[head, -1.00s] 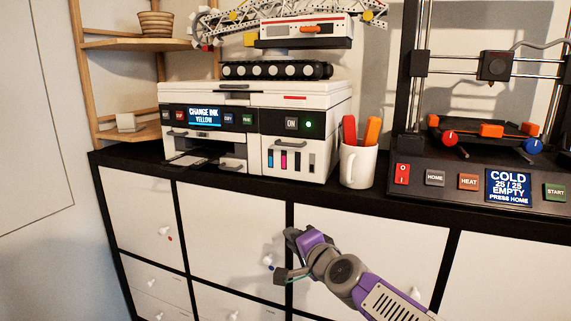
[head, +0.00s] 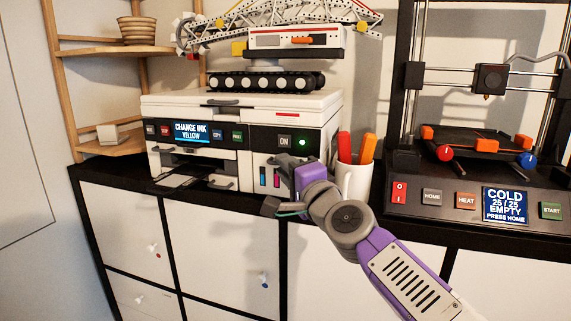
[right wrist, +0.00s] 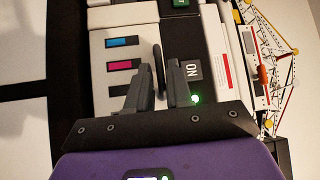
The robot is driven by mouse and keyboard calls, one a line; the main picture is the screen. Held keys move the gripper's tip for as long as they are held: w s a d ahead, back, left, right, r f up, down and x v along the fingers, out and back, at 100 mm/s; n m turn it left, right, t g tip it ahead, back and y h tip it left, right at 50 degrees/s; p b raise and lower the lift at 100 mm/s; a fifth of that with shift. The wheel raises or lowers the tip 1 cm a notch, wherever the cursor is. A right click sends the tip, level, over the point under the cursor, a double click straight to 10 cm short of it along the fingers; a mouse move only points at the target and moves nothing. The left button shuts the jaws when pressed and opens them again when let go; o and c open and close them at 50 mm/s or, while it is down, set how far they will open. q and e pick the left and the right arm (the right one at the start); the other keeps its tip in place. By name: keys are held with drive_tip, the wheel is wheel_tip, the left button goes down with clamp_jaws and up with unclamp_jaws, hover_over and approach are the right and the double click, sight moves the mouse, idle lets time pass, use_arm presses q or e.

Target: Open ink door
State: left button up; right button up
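The white printer (head: 330,115) stands on the dark top of the cabinet, its screen reading "CHANGE INK YELLOW". Its ink door (head: 258,165) is the white front panel at the lower right, with small colour windows, and looks shut. My right gripper (head: 284,183) is in front of this door and hides part of it. In the right wrist view the ink door (right wrist: 118,20) shows cyan and magenta windows. A dark handle (right wrist: 158,66) stands between the two spread fingers of my right gripper (right wrist: 157,88); I cannot tell whether they touch it. My left gripper is out of view.
A white mug (head: 355,181) with red and orange handles in it stands close to the right of the printer and my gripper. A 3D printer (head: 465,195) is further right. The printer's paper tray (head: 185,172) sticks out at the left.

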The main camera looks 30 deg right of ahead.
drive_tip(key=shift+w, duration=0.3)
clamp_jaws()
drive_tip(key=shift+s, duration=0.1)
drive_tip(key=shift+d+r, duration=0.1)
drive_tip(key=shift+r, duration=0.1)
idle(1.0)
